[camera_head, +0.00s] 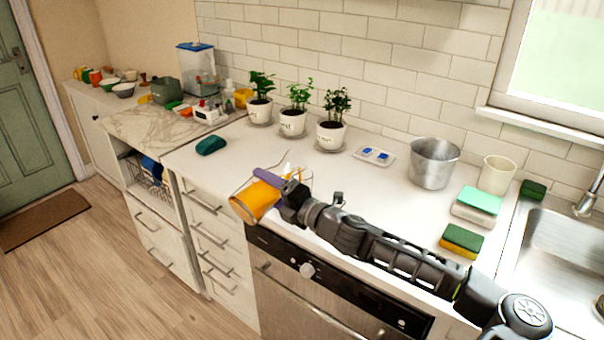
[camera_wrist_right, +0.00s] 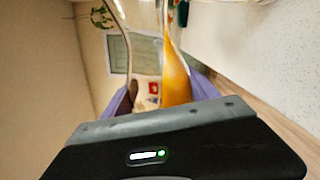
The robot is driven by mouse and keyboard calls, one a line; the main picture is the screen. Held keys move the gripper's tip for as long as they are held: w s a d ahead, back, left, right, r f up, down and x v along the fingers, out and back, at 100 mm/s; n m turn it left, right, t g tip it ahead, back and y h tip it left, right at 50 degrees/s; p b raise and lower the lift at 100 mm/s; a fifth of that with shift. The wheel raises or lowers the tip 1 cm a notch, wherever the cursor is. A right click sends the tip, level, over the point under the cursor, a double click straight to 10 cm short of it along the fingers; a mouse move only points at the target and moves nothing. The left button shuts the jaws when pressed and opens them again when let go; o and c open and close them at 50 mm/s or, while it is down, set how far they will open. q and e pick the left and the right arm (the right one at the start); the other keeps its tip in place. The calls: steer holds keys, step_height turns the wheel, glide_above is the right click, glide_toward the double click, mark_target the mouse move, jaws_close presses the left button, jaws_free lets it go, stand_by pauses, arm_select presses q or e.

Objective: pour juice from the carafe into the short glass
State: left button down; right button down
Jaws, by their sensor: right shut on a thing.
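The glass carafe (camera_head: 254,203) holds orange juice and is strongly tilted above the counter's front edge. My right gripper (camera_head: 270,179) is shut on it, with a purple finger against its side. In the right wrist view, the orange juice (camera_wrist_right: 177,82) shows behind clear glass, between the purple fingers (camera_wrist_right: 160,95). A clear glass outline (camera_head: 305,176) shows just behind the gripper on the counter. I cannot tell for sure whether it is the short glass, as the gripper partly covers it. My left gripper is not in view.
Three potted plants (camera_head: 292,122), a small tray (camera_head: 374,156) and a metal pot (camera_head: 433,163) stand along the wall. Sponges (camera_head: 461,240) and a cream cup (camera_head: 497,174) are near the sink (camera_head: 561,262). A dark green object (camera_head: 211,145) lies on the left counter. Open counter lies between.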

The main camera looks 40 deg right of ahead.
steer(key=shift+d+r+m+p, duration=0.15)
steer(key=shift+r+m+p, duration=0.2)
steer(key=shift+p, duration=0.3)
stand_by(1.4)
steer(key=f+b, duration=0.1)
steer(key=b, duration=0.1)
steer(key=f+n+b, duration=0.1)
steer(key=shift+a+b, duration=0.3)
steer(key=shift+b, duration=0.05)
steer(key=shift+n, duration=0.75)
steer(key=shift+d+r+n+p, duration=0.3)
steer(key=shift+r+n+p, duration=0.15)
steer(key=shift+n+p, duration=0.5)
steer(key=shift+n, duration=0.25)
steer(key=shift+f, duration=0.15)
